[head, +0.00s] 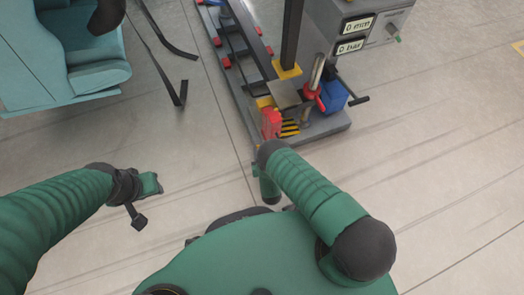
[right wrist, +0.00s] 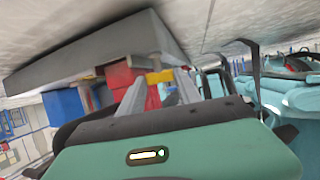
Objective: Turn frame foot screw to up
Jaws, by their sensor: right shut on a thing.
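The machine frame (head: 240,85) stands on the floor at upper middle in the head view. Its near end has a red part (head: 271,122) and yellow prongs (head: 290,128). In the right wrist view my right gripper (right wrist: 160,84) is shut on a small yellow piece (right wrist: 160,76), apparently the foot screw, beside a red block (right wrist: 122,75). The screw's turn angle cannot be read. In the head view my right forearm hides most of that gripper. My left gripper (head: 148,186) hangs over bare floor, away from the frame; its jaws are unclear.
A grey control box (head: 385,30) with two displays stands at upper right. A blue block (head: 334,97) and a red-handled clamp (head: 313,94) sit on the grey base. A teal seat (head: 85,60) is at upper left. Floor between seat and frame is mostly clear.

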